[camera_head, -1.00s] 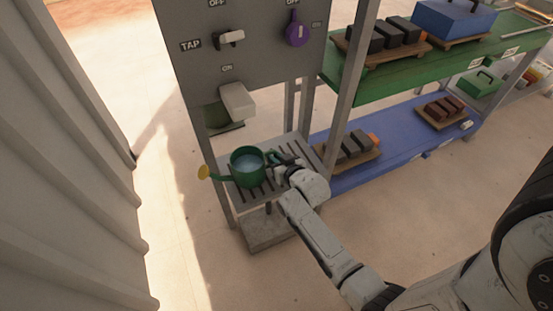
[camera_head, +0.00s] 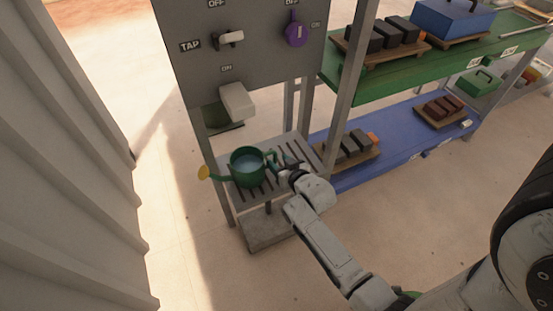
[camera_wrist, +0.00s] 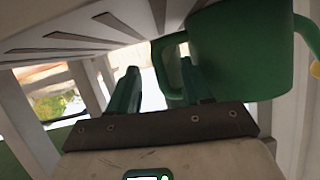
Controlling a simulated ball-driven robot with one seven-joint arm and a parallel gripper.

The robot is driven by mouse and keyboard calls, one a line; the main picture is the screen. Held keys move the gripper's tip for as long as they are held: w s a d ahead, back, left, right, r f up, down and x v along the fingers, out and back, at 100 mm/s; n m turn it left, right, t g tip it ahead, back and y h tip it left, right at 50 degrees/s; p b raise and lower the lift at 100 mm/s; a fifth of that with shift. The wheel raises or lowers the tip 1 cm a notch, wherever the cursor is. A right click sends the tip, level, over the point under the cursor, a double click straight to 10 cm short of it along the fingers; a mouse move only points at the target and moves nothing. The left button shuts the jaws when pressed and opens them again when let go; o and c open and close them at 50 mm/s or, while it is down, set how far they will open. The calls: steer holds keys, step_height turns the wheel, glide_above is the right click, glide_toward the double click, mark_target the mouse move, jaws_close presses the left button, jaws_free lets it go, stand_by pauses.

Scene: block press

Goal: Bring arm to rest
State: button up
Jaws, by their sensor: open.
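A green watering can (camera_head: 247,168) with a yellow-tipped spout stands upright on the slatted grey stand, with pale blue water inside. In the wrist view, the can (camera_wrist: 240,50) fills the upper right, with its handle toward me. My gripper (camera_head: 279,161) is at the handle side of the can. In the wrist view, my gripper's fingers (camera_wrist: 158,82) are apart, and the handle's outer part shows between them in the picture. I cannot tell whether either finger touches the handle.
A grey panel has a tap switch (camera_head: 230,38) and a purple knob (camera_head: 296,32), with a white spout block (camera_head: 237,101) above the stand. Green (camera_head: 345,88) and blue (camera_head: 405,135) shelves with blocks stand at right. A corrugated wall (camera_head: 60,170) is at left.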

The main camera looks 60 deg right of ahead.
steer(key=p+v, duration=0.1)
steer(key=v, duration=0.7)
steer(key=shift+a+r, duration=0.1)
steer(key=s+a+r+n+g+y+p, duration=0.3)
steer(key=s+a+r+g+p, duration=0.2)
steer(key=a, duration=0.3)
steer(key=s+a+r+n+g+y+p, duration=0.3)
steer(key=s+a+r+g+p, duration=0.2)
steer(key=a+r, duration=0.3)
steer(key=shift+s+a+p, duration=0.65)
steer(key=shift+s+p, duration=0.1)
steer(key=shift+p, duration=0.05)
steer(key=shift+r, duration=0.15)
